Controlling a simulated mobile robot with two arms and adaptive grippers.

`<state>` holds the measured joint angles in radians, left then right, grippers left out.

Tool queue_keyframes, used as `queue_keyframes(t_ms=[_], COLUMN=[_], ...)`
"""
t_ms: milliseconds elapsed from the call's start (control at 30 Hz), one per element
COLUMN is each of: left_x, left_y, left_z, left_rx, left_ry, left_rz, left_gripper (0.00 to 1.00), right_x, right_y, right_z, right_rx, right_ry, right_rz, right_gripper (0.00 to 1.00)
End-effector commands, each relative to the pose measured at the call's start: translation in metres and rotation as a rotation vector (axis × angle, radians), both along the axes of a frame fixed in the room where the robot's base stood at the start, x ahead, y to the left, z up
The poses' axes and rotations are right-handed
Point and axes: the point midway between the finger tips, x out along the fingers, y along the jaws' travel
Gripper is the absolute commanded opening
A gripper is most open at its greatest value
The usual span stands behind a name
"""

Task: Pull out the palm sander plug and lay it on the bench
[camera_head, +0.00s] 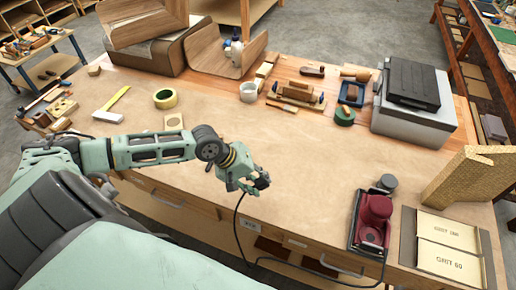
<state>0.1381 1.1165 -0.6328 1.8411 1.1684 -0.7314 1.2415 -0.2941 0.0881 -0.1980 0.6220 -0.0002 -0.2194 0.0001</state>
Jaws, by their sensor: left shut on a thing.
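The palm sander (373,218) is dark red and sits near the bench's front edge, on the right. Its black cord (236,222) drops over the front edge, loops below it and rises to my left gripper (256,184). This gripper is over the front part of the bench top (310,190), left of the sander, and is shut at the cord's end. The plug itself is hidden by the fingers or too small to make out. My right gripper is not in view.
A board with sandpaper sheets marked GRIT (449,261) lies right of the sander, with a tan block (465,180) behind. A grey case (413,108), yellow tape (165,98), hand tools and bent wood pieces (222,52) stand farther back. The middle of the bench is clear.

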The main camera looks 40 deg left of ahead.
Motion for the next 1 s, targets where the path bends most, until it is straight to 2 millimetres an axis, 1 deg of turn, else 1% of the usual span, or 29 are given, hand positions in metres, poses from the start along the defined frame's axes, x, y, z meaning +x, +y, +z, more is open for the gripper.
queue_keyframes(t_ms=[200, 367, 433, 533, 633, 733, 867, 1000], left_x=[0.000, 0.000, 0.000, -0.001, -0.001, -0.001, -0.001, -0.001], left_y=[0.000, 0.000, 0.000, 0.000, 0.000, 0.000, 0.001, 0.000], left_z=[-0.008, -0.021, -0.033, -0.046, -0.056, -0.062, -0.065, -0.064], left_rx=[0.001, -0.001, 0.000, 0.000, 0.001, 0.001, 0.002, 0.001], left_ry=[0.002, 0.001, 0.000, 0.001, 0.000, 0.000, 0.000, 0.001], left_rz=[0.002, 0.001, 0.000, -0.001, -0.001, -0.001, 0.000, 0.000], left_gripper=[0.00, 0.00, 0.00, 0.00, 0.00, 0.00, 0.00, 0.00], right_x=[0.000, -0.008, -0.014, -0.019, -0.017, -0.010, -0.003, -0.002], right_y=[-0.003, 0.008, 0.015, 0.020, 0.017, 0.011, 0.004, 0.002], right_z=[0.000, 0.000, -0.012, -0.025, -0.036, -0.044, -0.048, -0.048], right_rx=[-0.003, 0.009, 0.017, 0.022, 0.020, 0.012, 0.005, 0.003], right_ry=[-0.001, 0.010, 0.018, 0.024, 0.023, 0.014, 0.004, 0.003], right_rz=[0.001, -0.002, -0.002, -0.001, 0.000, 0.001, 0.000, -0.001], right_gripper=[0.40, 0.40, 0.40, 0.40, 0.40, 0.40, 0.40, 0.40])
